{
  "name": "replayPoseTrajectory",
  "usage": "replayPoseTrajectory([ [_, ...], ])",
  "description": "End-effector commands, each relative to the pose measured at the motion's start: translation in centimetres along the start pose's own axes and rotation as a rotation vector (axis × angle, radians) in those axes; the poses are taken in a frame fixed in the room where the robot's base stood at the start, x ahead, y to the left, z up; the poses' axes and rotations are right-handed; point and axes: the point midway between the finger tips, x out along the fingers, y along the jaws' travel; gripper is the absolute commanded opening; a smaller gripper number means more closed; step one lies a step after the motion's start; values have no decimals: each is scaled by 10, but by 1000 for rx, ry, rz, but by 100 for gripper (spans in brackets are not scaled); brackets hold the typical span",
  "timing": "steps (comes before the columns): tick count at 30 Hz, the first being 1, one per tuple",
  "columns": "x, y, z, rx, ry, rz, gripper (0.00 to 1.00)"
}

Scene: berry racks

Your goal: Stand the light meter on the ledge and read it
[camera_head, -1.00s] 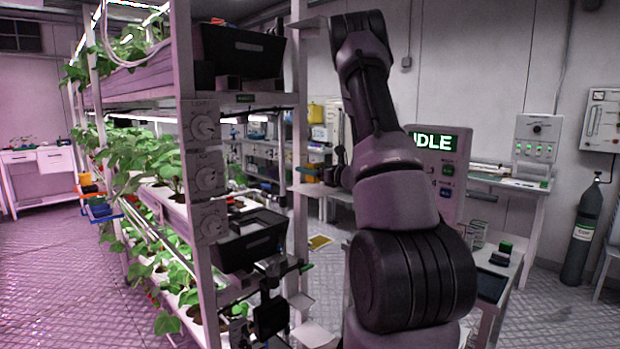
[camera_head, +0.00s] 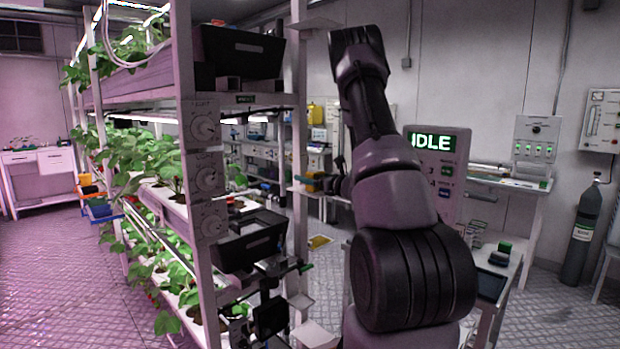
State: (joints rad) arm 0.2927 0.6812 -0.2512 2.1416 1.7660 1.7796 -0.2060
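My arm rises in front of the right post of the plant rack (camera_head: 299,130), and its far end comes down behind my own links. My gripper (camera_head: 330,184) shows only as a small dark shape beside that post, partly hidden by my arm. Its fingers cannot be made out. A small dark piece with a green end (camera_head: 304,179) lies just left of it; I cannot tell whether it is the light meter or whether it is held. A narrow pale ledge (camera_head: 304,191) juts from the post close by. No meter reading is legible.
Black bins (camera_head: 243,52) and leafy plants (camera_head: 125,165) fill the rack at left. A panel reading IDLE (camera_head: 432,142) stands right of my arm. A gas cylinder (camera_head: 583,225) stands at the right wall. Open floor (camera_head: 60,270) lies at left.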

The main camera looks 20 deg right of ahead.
Motion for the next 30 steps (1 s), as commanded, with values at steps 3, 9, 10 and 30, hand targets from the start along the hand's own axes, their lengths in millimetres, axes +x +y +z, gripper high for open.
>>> replayPoseTrajectory([
  [3,-4,4,-15,6,31,5,100],
  [9,-3,4,-11,5,31,6,100],
  [10,-3,4,-9,4,30,6,100],
  [30,-78,2,4,5,19,2,100],
])
